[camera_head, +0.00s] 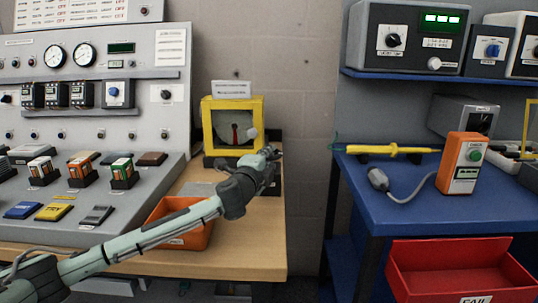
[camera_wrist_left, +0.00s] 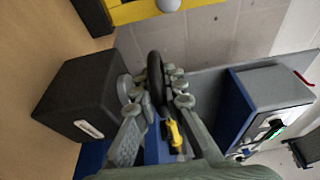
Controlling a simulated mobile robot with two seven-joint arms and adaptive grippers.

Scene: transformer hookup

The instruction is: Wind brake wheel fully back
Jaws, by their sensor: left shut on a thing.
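The brake wheel (camera_wrist_left: 155,75) shows in the left wrist view as a dark rim seen nearly edge-on. It stands beside a black box (camera_wrist_left: 82,95) with a small white label. My left gripper (camera_wrist_left: 157,98) has its fingers on both sides of the wheel and is shut on it. In the head view my left gripper (camera_head: 268,156) is at the right end of the wooden bench, in front of the yellow-framed gauge. It hides most of the wheel and box there, so I cannot tell how far the wheel is turned. My right gripper is not in view.
The yellow-framed gauge (camera_head: 233,101) with a red pointer stands just behind the gripper. An orange bin (camera_head: 190,236) sits under my left forearm. A gap separates the bench (camera_head: 240,262) from the blue table (camera_head: 400,205), which holds an orange tester (camera_head: 460,163).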

